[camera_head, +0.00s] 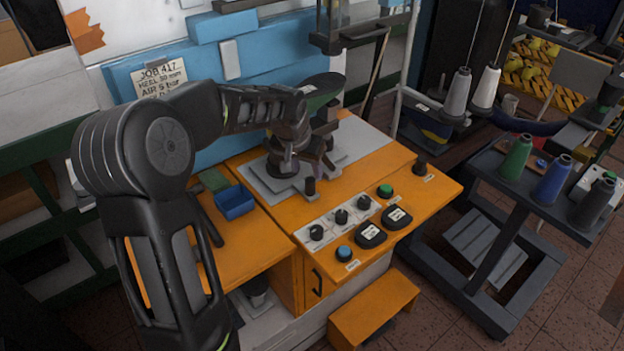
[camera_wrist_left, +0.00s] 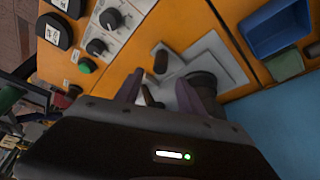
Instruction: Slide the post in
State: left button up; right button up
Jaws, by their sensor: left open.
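On the orange bench stands a machine with a dark post (camera_head: 284,160) on a grey base plate (camera_head: 258,184). The dark post also shows in the left wrist view (camera_wrist_left: 207,82), partly hidden by a finger. My left gripper (camera_head: 318,150) is over the machine, beside the post. In the left wrist view its two fingers (camera_wrist_left: 157,92) are apart, with a thin dark lever (camera_wrist_left: 150,97) showing between them. I cannot tell whether either finger touches anything. My right gripper is not in view.
A blue tray (camera_head: 234,202) sits left of the machine. A control panel (camera_head: 338,218) with knobs and buttons is in front. A dark green sole-shaped piece (camera_head: 324,84) is above, behind my wrist. A cart with thread cones (camera_head: 553,180) stands right.

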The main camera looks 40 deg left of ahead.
aim_at(310, 180)
pick_arm(q)
jog(key=p+x, duration=0.1)
jog(key=x, duration=0.6)
jog(key=shift+w+a+f, duration=0.1)
jog(key=shift+w+f, duration=0.1)
jog(key=shift+f, duration=0.15)
grip_shut()
dwell(1.1)
